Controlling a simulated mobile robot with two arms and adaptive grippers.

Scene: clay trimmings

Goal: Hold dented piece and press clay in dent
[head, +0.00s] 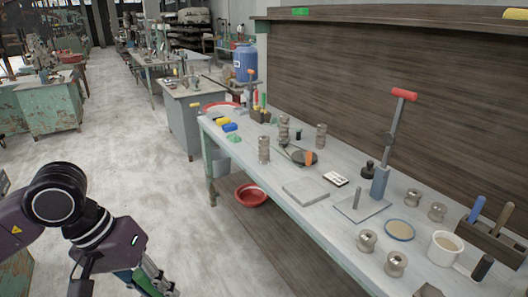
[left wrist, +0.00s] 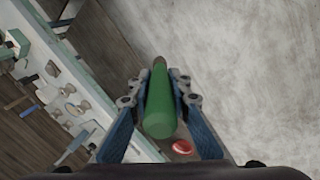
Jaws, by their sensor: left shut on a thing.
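My left gripper (head: 158,281) is low at the bottom left of the head view, over the floor and apart from the workbench. In the left wrist view my left gripper (left wrist: 158,95) is shut on a green tapered handle-like thing (left wrist: 159,115) with a brownish far end. Turned metallic-looking pieces stand on the bench, among them one at the front left (head: 264,149), one at the back (head: 321,136) and a short one at the right (head: 367,240). I cannot tell which piece is dented. No clay is clearly recognisable. My right gripper is not in view.
The workbench (head: 262,170) holds a grey slab (head: 305,190), a red-handled lever press (head: 381,181), a round tan-filled dish (head: 400,230), a white mug (head: 445,248) and a tool rack (head: 492,243). A red basin (head: 251,195) is below the bench. The floor (head: 130,150) at left is clear.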

